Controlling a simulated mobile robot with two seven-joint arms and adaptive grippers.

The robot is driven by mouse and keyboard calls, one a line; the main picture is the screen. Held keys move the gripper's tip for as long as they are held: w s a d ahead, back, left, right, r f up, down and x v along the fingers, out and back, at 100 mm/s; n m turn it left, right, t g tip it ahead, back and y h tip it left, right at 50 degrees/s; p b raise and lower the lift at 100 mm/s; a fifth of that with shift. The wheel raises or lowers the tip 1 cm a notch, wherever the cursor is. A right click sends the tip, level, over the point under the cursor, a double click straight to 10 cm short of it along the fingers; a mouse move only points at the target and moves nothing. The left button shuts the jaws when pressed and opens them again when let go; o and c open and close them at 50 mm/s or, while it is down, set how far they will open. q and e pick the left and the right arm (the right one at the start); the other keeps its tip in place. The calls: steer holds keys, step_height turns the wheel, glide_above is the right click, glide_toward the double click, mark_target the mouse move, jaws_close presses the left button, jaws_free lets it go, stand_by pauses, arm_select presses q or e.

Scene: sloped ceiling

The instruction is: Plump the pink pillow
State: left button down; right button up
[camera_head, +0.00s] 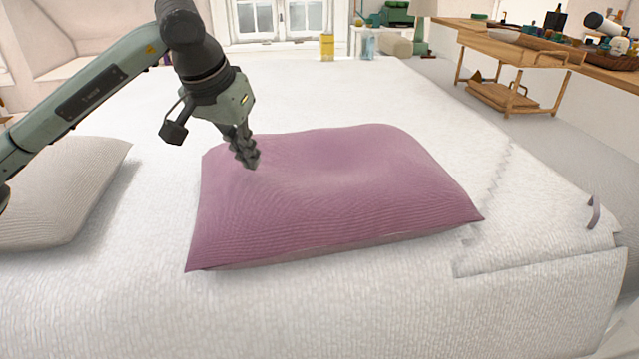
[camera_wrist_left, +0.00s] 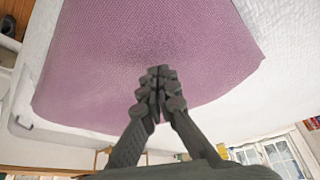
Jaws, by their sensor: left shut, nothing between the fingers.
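The pink pillow (camera_head: 330,190) lies flat on the white bed (camera_head: 330,310), with a shallow dip in its upper middle. My left gripper (camera_head: 250,162) is at the pillow's upper left part in the head view, pointing down, shut and empty. In the left wrist view the shut fingertips (camera_wrist_left: 160,78) are in front of the pillow (camera_wrist_left: 110,60); I cannot tell whether they touch it. My right gripper is in neither view.
A white-grey pillow (camera_head: 60,190) lies on the bed to the left, under my left arm. A wooden table (camera_head: 515,50) with several items stands beyond the bed at the right. A yellow object (camera_head: 327,47) stands at the back. The bed behind the pink pillow is clear.

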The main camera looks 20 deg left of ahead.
arm_select(q)
steer(key=shift+f+b, duration=0.85)
steer(key=shift+f, duration=0.25)
steer(key=shift+r, duration=0.1)
steer(key=shift+r+p, duration=1)
steer(key=shift+r, duration=0.15)
steer(key=shift+f, duration=0.25)
steer(key=shift+f+b, duration=1.1)
steer(key=shift+b, duration=0.1)
steer(key=shift+r, duration=0.1)
